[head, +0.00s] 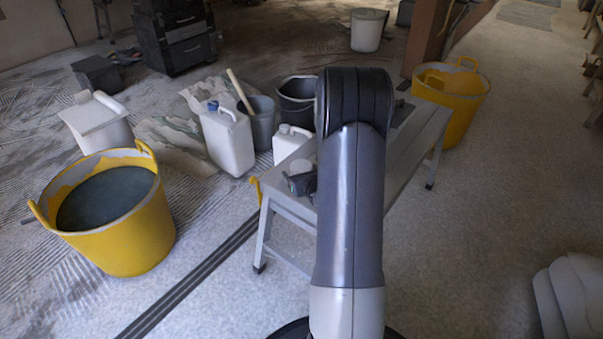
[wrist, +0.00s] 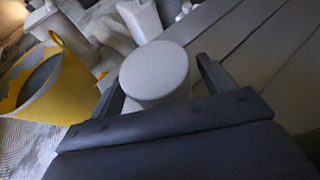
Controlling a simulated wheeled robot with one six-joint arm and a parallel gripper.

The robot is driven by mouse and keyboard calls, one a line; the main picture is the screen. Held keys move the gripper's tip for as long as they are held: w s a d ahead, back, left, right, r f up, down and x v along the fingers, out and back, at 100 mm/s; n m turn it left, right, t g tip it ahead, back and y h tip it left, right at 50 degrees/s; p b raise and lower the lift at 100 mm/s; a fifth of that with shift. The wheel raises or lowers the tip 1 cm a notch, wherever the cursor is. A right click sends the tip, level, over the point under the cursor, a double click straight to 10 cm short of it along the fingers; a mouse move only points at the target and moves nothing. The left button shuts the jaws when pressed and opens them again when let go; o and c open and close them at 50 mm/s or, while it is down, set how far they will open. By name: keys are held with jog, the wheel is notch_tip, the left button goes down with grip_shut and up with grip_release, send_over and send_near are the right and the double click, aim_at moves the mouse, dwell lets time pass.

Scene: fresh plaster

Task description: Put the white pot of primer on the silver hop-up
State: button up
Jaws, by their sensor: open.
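The white pot of primer (wrist: 155,72) is in the wrist view, its round pale lid facing the camera. My gripper (wrist: 160,85) is open, with one dark finger on each side of the pot. In the head view the pot's pale top (head: 301,166) shows small at the near left end of the silver hop-up (head: 408,150), beside the dark end of my gripper (head: 301,184). The hop-up's grey planks (wrist: 245,45) fill the right of the wrist view. The pot's base is hidden, so I cannot see its contact with the planks. My arm covers part of the hop-up.
A yellow tub with dark contents (head: 112,215) stands at left, and another yellow tub (head: 455,100) is beyond the hop-up. White jugs (head: 228,140) and buckets (head: 297,95) crowd the hop-up's far left side. The floor at right is mostly open.

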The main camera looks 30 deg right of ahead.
jog(key=shift+r, duration=0.1)
jog(key=shift+r+p, duration=0.2)
jog(key=shift+p, duration=0.15)
jog(key=p+v, duration=0.2)
jog(key=v, duration=1)
jog(key=shift+f, duration=0.15)
